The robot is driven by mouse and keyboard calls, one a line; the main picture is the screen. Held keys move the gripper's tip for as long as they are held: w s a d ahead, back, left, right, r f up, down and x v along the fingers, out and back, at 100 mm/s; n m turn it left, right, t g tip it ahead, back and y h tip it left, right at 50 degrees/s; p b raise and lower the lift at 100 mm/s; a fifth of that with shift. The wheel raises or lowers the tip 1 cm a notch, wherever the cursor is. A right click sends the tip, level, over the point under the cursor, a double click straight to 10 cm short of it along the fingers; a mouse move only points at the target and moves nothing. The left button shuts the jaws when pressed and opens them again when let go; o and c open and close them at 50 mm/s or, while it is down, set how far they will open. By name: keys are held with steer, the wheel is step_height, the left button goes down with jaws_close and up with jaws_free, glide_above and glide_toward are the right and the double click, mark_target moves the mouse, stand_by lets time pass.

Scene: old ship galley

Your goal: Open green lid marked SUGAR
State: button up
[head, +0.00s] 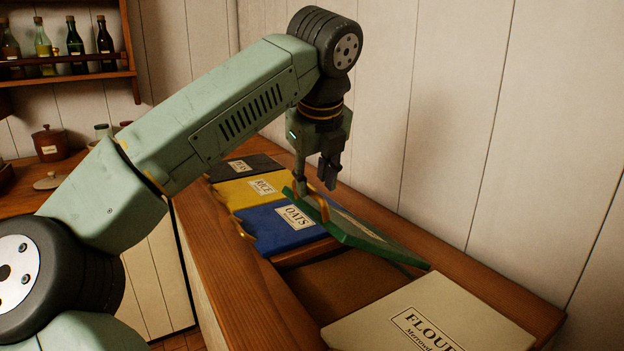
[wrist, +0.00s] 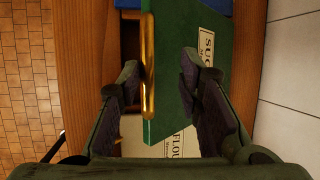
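The green lid (head: 365,238) is part way up, tilted over its bin in the head view. Its brass handle (head: 318,203) is at the raised edge. In the wrist view the green lid (wrist: 178,40) carries a partly visible label beginning "SU", and the brass handle (wrist: 148,70) runs along its edge. My gripper (head: 315,182) is at the raised edge beside the handle. In the wrist view my gripper (wrist: 158,82) has its fingers apart, with the handle and lid corner between them. The handle lies nearer the left finger; whether they touch is unclear.
The open bin (head: 335,287) shows brown inside. Closed lids stand in the row: blue OATS (head: 275,235), yellow RICE (head: 238,195), dark one (head: 240,172), cream FLOUR (head: 430,318) in front. A plank wall (head: 500,130) borders the right. Bottles and a brown pot (head: 50,145) are far left.

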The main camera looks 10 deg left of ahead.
steer(key=d+r+p, duration=0.4)
steer(key=d+r, duration=0.2)
steer(key=r, duration=0.3)
steer(key=shift+s+r, duration=0.15)
steer(key=shift+r, duration=0.25)
stand_by(0.4)
stand_by(0.4)
